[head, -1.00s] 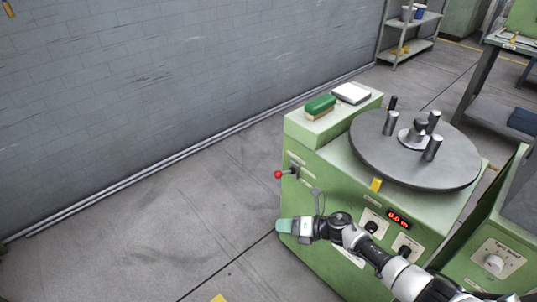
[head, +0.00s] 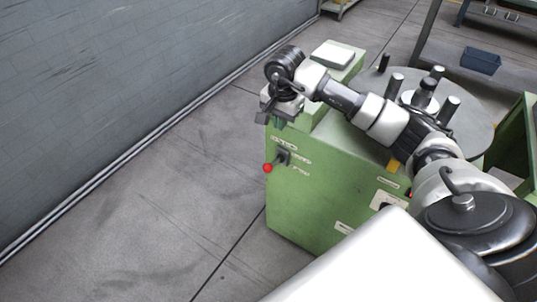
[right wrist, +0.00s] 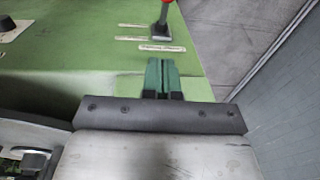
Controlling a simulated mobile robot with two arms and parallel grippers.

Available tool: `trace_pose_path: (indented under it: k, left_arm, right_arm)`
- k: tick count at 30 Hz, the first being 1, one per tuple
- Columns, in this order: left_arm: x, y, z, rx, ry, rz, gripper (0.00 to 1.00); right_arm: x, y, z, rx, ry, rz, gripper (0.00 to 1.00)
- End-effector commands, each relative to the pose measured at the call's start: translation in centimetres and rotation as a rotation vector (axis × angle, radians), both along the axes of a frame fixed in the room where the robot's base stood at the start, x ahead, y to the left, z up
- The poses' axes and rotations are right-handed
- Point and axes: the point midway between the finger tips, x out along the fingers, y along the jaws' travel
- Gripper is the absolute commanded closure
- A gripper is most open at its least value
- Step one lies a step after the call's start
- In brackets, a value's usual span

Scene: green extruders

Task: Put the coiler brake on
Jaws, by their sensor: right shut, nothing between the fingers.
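The coiler brake is a short dark lever with a red ball knob (head: 267,168) on the end face of the green coiler cabinet (head: 322,200). Its dark mount (head: 283,157) sits among small white labels, and the lever points out to the left. In the right wrist view the lever (right wrist: 161,30) is at the top centre, its red knob cut by the frame edge. My right gripper (head: 275,121) is above the lever near the cabinet's upper corner, apart from it. Its green fingers (right wrist: 161,77) are closed together and empty. My left gripper is not in view.
A round grey turntable (head: 470,110) with upright posts tops the cabinet, partly behind my right arm. A white pad (head: 332,54) lies on the raised cabinet ledge. A grey wall (head: 130,90) runs along the left. The floor (head: 190,200) left of the cabinet is clear.

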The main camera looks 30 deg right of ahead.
Motion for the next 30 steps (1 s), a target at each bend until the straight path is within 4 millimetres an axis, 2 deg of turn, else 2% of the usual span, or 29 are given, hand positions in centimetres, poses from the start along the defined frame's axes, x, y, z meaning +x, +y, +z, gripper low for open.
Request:
trace_pose_path:
  k: [4,7,21,25,30]
  left_arm:
    - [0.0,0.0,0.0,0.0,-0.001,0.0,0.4]
    - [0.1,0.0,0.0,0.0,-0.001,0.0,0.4]
    - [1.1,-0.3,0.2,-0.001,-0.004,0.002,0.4]
    - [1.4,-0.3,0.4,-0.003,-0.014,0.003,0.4]
    - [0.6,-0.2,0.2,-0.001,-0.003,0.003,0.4]
  right_arm:
    - [0.0,0.1,-0.3,0.003,0.001,-0.001,1.0]
    - [0.1,0.1,-1.3,0.003,0.002,-0.002,1.0]
    - [0.8,0.1,-10.6,0.007,0.003,-0.003,1.0]
    - [0.7,1.4,-12.1,0.008,0.002,0.0,1.0]
    - [0.7,2.0,-13.2,0.005,0.001,-0.002,1.0]
